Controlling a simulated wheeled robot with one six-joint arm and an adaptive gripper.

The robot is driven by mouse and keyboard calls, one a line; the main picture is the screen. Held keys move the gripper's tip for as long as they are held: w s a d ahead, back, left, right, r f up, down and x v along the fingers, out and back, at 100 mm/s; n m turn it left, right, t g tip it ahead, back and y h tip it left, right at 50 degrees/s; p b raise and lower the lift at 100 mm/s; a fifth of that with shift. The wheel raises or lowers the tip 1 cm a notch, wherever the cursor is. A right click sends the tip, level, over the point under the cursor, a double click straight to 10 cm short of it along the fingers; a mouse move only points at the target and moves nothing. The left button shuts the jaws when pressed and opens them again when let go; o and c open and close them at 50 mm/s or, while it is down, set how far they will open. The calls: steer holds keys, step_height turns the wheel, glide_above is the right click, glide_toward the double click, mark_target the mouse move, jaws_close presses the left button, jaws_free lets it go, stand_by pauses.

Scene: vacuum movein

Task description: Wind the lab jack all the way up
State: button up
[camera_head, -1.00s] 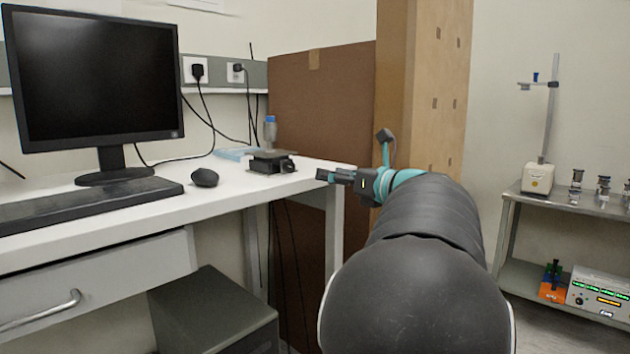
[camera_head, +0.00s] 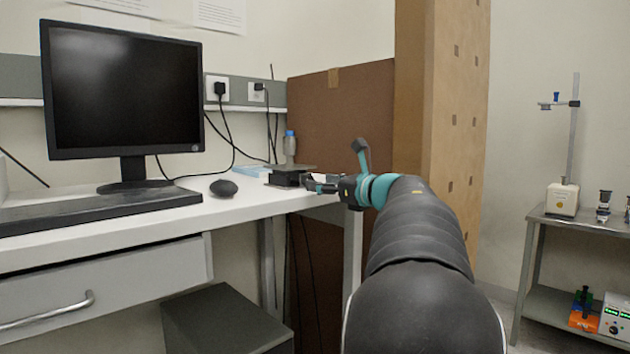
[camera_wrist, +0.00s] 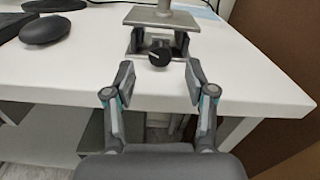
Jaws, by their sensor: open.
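The lab jack (camera_head: 287,177) stands low at the right end of the white desk, with a blue-capped bottle (camera_head: 290,146) on its top plate. In the wrist view the lab jack (camera_wrist: 162,18) is at top centre, its dark round knob (camera_wrist: 159,56) facing me. My gripper (camera_wrist: 158,82) is open and empty; its two fingers point at the jack, one on each side of the knob's line, with the knob ahead of the fingertips. In the head view my gripper (camera_head: 318,185) is at the jack's right side; contact cannot be told there.
A mouse (camera_head: 224,188), keyboard (camera_head: 85,203) and monitor (camera_head: 125,90) stand to the left on the desk (camera_head: 235,208). A brown panel (camera_head: 345,120) rises behind and right of the jack. A metal cart (camera_head: 580,222) stands farther right.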

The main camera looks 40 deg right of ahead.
steer(key=shift+w+a, duration=0.15)
steer(key=shift+w, duration=1.6)
jaws_close()
steer(key=shift+p, duration=0.3)
